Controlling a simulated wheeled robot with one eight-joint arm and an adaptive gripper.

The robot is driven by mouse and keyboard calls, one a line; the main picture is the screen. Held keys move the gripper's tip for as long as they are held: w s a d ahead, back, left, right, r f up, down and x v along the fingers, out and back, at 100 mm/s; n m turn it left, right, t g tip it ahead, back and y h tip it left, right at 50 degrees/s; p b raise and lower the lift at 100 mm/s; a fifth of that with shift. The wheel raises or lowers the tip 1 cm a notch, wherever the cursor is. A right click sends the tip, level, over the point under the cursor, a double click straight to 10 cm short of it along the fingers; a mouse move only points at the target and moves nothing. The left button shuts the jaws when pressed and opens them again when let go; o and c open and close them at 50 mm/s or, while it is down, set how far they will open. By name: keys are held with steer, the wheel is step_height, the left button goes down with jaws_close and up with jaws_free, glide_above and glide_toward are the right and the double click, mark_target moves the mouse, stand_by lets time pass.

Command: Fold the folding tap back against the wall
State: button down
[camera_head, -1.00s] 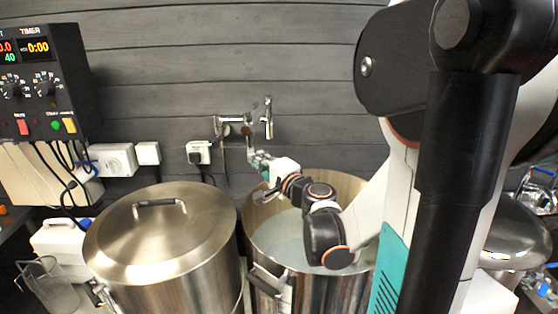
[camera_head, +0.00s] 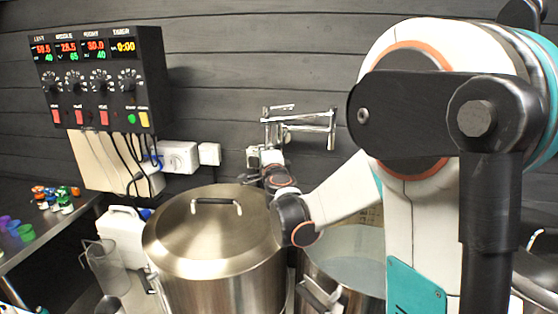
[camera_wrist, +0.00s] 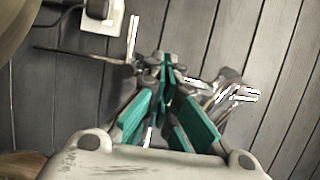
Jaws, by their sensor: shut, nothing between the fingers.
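The chrome folding tap (camera_head: 303,127) is on the dark plank wall, above and behind the open pot. In the head view its jointed tubes run sideways, roughly along the wall; any small gap to the wall cannot be judged. My gripper (camera_head: 267,148) is at the tap's left end, partly hidden by my wrist. In the wrist view my gripper's teal fingers (camera_wrist: 164,68) come together at the tips, with nothing between them. Chrome tap parts (camera_wrist: 232,95) show right of the fingers, and a thin bright tube (camera_wrist: 133,38) shows to their left. Contact with the tap is unclear.
A lidded steel pot (camera_head: 215,240) stands below my wrist. An open pot with liquid (camera_head: 345,268) stands to its right, below my forearm. A control box (camera_head: 97,80) with cables and white sockets (camera_head: 180,158) is on the wall at left.

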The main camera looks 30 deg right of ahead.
steer(key=w+d+m+g+h, duration=0.2)
steer(key=w+h, duration=0.1)
steer(key=w, duration=0.4)
steer(key=w+d+m+g+h, duration=0.1)
steer(key=w+m+g+h, duration=0.1)
steer(key=w, duration=0.6)
steer(key=shift+w+d+m+h, duration=0.35)
steer(key=shift+m+h, duration=0.45)
steer(key=shift+h, duration=0.5)
steer(key=shift+s, duration=0.15)
